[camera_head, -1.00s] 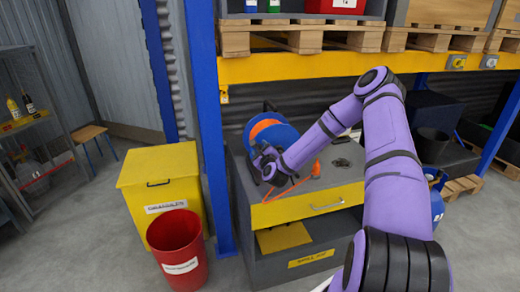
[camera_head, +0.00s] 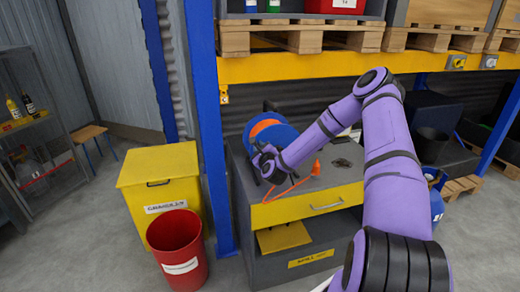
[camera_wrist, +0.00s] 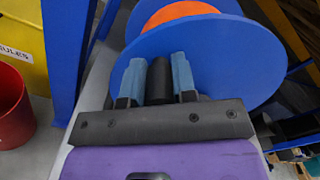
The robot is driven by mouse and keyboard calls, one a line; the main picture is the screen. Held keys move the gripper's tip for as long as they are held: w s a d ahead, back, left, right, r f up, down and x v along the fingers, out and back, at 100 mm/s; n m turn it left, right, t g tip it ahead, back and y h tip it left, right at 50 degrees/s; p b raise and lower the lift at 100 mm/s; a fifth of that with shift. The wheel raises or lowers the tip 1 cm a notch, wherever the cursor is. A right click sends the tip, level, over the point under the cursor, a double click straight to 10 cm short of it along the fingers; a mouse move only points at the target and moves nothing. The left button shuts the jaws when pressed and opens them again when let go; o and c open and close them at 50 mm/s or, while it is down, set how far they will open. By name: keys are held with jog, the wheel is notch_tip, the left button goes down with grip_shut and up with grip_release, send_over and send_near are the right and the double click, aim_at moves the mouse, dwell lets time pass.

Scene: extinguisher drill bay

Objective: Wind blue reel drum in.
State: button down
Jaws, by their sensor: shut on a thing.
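The blue reel drum (camera_head: 283,133) stands on the grey cabinet, with an orange hose wound between its blue flanges. In the wrist view its near blue flange (camera_wrist: 222,62) fills the middle, with the orange hose (camera_wrist: 180,14) behind it. My gripper (camera_wrist: 160,78) is shut on a dark cylindrical crank handle (camera_wrist: 160,82) that sticks out in front of the flange. In the head view my gripper (camera_head: 268,165) is at the drum's front, partly hidden by my wrist. A loose orange hose end (camera_head: 315,168) lies on the cabinet top.
The grey cabinet (camera_head: 247,190) has a yellow drawer front. A yellow bin (camera_head: 160,180) and a red bucket (camera_head: 178,248) stand to its left. A blue rack post (camera_head: 207,120) rises close to the drum's left. A yellow shelf beam (camera_head: 300,66) runs above.

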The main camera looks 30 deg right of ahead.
aim_at(289, 133)
jog(key=shift+s+d+r+m, duration=0.15)
jog(key=shift+d+r+m, duration=0.35)
jog(key=shift+r+m, duration=0.45)
jog(key=m, duration=0.1)
jog(key=d+r+m, duration=0.1)
jog(key=d+m, duration=0.1)
jog(key=m, duration=0.1)
jog(key=shift+s+r, duration=0.3)
jog(key=d+m, duration=0.1)
jog(key=d+r+m, duration=0.1)
jog(key=m, duration=0.1)
jog(key=d+m, duration=0.1)
jog(key=shift+s+r+m, duration=0.2)
jog(key=shift+s+m, duration=0.05)
jog(key=shift+s, duration=0.15)
jog(key=d+m, duration=0.2)
jog(key=shift+s+r+m, duration=0.1)
jog(key=shift+s+m, duration=0.2)
jog(key=d+m, duration=0.2)
jog(key=shift+s+m, duration=0.3)
jog(key=shift+m, duration=0.1)
jog(key=shift+s+d+f+m, duration=0.2)
jog(key=shift+d+f+m, duration=0.2)
jog(key=shift+d+m, duration=0.45)
jog(key=shift+s+d+f+m, duration=0.15)
jog(key=shift+d+f+m, duration=0.3)
jog(key=shift+m, duration=0.6)
jog(key=shift+d+r, duration=0.1)
jog(key=shift+d, duration=0.05)
